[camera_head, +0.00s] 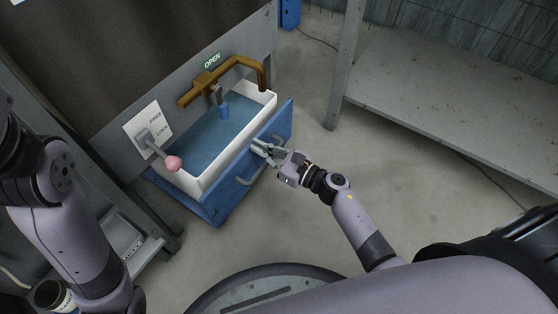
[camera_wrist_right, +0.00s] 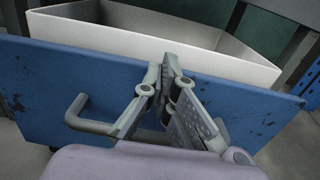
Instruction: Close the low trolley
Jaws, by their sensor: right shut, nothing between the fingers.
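The low trolley (camera_head: 225,199) is a blue drawer-like unit with a white inner bin (camera_head: 215,176). It stands pulled out from under the grey panel. Its blue front with a grey handle (camera_head: 249,181) faces me, and the handle also shows in the right wrist view (camera_wrist_right: 82,118). My right gripper (camera_head: 258,150) is shut and empty at the upper part of the blue front, near its top edge; I cannot tell if it touches. In the right wrist view, its fingertips (camera_wrist_right: 170,62) overlap the top edge of the front. My left gripper is out of view; only my left arm shows.
A lever with a pink knob (camera_head: 173,163) sits by a FREE/LOCK plate (camera_head: 148,128). A brown pipe (camera_head: 225,73) and an OPEN sign (camera_head: 212,61) are above the bin. A grey rack (camera_head: 455,100) stands at right; the floor between is clear.

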